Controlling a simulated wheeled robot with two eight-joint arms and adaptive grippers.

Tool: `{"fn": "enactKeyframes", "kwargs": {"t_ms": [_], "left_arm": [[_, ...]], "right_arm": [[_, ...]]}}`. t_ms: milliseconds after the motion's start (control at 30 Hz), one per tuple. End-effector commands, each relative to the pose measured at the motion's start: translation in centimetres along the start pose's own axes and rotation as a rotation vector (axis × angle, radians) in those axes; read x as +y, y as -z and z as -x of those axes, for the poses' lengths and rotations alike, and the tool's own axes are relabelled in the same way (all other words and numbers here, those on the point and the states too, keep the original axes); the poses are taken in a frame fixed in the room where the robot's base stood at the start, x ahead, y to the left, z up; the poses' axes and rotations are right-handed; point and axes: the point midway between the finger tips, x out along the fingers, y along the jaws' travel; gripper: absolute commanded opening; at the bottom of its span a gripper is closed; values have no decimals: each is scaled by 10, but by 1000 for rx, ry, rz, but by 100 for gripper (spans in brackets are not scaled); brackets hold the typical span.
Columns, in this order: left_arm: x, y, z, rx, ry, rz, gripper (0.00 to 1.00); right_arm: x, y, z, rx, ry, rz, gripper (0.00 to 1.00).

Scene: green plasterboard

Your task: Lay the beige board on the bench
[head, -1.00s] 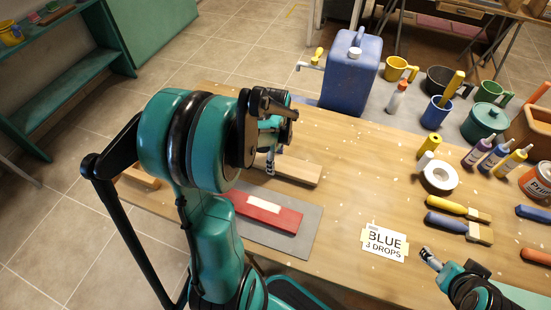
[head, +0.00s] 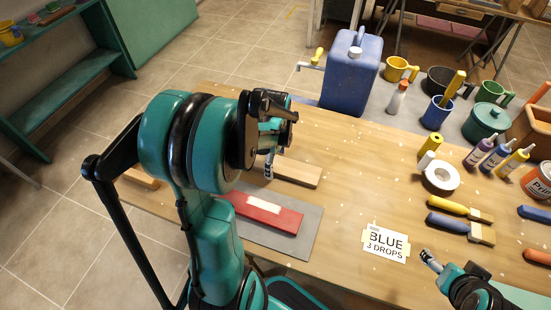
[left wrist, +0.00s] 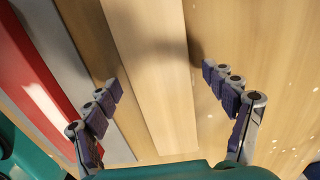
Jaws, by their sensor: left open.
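The beige board (head: 300,172) lies on the wooden bench (head: 345,200), partly hidden behind my left arm in the head view. In the left wrist view the beige board (left wrist: 152,75) runs lengthwise between my spread fingers. My left gripper (head: 269,165) is over the board, open, with one finger on each side; it also shows in the left wrist view (left wrist: 161,80). Whether the fingers touch the board I cannot tell. My right gripper (head: 430,259) is low at the right, away from the board; its jaws are too small to read.
A red board (head: 272,214) with a pale patch lies on a grey mat (head: 308,225) nearer me. A white card (head: 385,243) reads BLUE 3 DROPS. A blue canister (head: 350,75) is behind.

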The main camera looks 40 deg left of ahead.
Motion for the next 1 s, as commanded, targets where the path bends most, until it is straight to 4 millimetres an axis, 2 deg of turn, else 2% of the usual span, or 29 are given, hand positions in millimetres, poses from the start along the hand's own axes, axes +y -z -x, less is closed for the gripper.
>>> {"fn": "enactKeyframes", "kwargs": {"t_ms": [167,400,600,800,1000], "left_arm": [[0,0,16,0,0,0,84],[1,0,67,0,0,0,84],[0,0,103,0,0,0,84],[0,0,119,0,0,0,84],[0,0,120,0,0,0,84]], "right_arm": [[0,0,0,0,0,0,80],[0,0,0,0,0,0,80],[0,0,0,0,0,0,80],[0,0,0,0,0,0,80],[0,0,0,0,0,0,80]]}}
